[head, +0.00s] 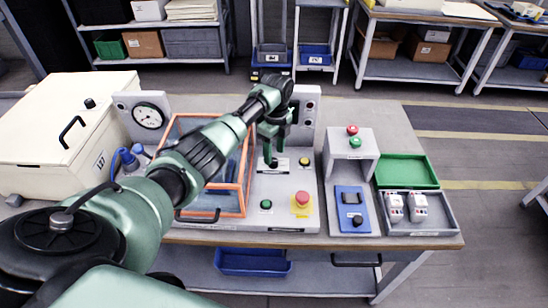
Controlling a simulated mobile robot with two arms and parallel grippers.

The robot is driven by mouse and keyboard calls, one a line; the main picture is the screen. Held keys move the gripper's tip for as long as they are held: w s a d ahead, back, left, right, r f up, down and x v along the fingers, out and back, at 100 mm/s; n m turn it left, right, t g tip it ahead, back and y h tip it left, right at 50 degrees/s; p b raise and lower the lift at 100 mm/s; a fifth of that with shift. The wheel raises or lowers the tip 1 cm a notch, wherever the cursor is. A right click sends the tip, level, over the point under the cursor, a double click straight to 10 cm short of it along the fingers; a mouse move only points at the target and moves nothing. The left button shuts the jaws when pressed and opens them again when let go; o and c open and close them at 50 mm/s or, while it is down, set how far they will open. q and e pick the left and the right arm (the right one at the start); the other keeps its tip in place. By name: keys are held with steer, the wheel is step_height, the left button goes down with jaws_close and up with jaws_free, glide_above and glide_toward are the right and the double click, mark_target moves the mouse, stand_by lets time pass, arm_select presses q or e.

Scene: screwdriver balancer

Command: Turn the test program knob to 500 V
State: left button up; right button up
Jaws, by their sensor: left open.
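My left gripper (270,144) reaches in from the left and points down over the grey control panel (276,214). Its fingers are open, just above or at a white label plate (280,167) with a small dark part by the fingertips. This may be the test program knob, but the fingers cover much of it, and I cannot tell whether they touch it. The label's text and the knob's setting are too small to read. My right gripper is not in view.
An orange-framed clear box (233,201) stands close left of the gripper. On the panel are a yellow button (304,161), a green button (266,204) and a red stop button (301,199). A blue device (350,202) and a green tray (408,172) lie to the right.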

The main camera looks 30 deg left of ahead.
mark_target(275, 160)
arm_select(q)
steer(key=shift+w+r+b, duration=0.1)
steer(key=shift+r+b, duration=0.25)
steer(key=shift+r, duration=2.1)
